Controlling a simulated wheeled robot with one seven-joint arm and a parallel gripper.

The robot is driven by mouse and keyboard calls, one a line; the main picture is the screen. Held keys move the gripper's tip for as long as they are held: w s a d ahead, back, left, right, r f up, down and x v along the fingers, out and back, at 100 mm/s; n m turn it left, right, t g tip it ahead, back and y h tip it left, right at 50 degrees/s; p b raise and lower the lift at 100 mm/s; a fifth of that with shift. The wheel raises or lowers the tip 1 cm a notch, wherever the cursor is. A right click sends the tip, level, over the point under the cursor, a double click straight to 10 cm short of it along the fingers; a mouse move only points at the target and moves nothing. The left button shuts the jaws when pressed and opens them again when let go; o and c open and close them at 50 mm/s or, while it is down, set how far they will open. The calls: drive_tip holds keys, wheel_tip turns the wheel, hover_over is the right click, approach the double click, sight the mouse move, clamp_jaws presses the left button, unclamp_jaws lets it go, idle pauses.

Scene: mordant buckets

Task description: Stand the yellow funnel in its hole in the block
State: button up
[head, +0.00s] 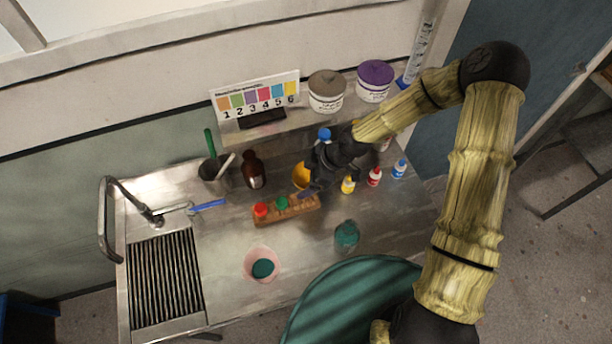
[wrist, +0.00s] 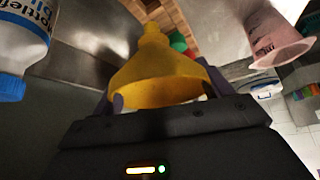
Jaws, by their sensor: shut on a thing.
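The yellow funnel (head: 301,175) is held by my gripper (head: 312,188) just above the right end of the wooden block. In the wrist view the funnel (wrist: 155,68) sits between the two fingers (wrist: 160,98), its wide mouth toward the camera and its narrow spout pointing toward the block. The wooden block (head: 288,215) lies on the steel counter; it holds a red piece (head: 261,210) and a green piece (head: 282,203). In the wrist view part of the block (wrist: 181,20) shows behind the spout. The hole itself is hidden, and I cannot tell whether the spout touches the block.
Small yellow (head: 348,185), red (head: 375,177) and blue (head: 399,169) bottles stand to the right. A brown bottle (head: 253,171) stands behind left. A pink beaker (head: 259,258) and a teal jar (head: 346,236) stand in front.

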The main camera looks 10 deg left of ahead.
drive_tip(key=shift+f+b, duration=2.5)
drive_tip(key=shift+f, duration=0.65)
drive_tip(key=o, duration=1)
drive_tip(key=shift+c, duration=0.2)
drive_tip(key=shift+r, duration=0.1)
drive_tip(key=b+v, duration=0.2)
drive_tip(key=v, duration=1.5)
drive_tip(key=shift+d, duration=0.15)
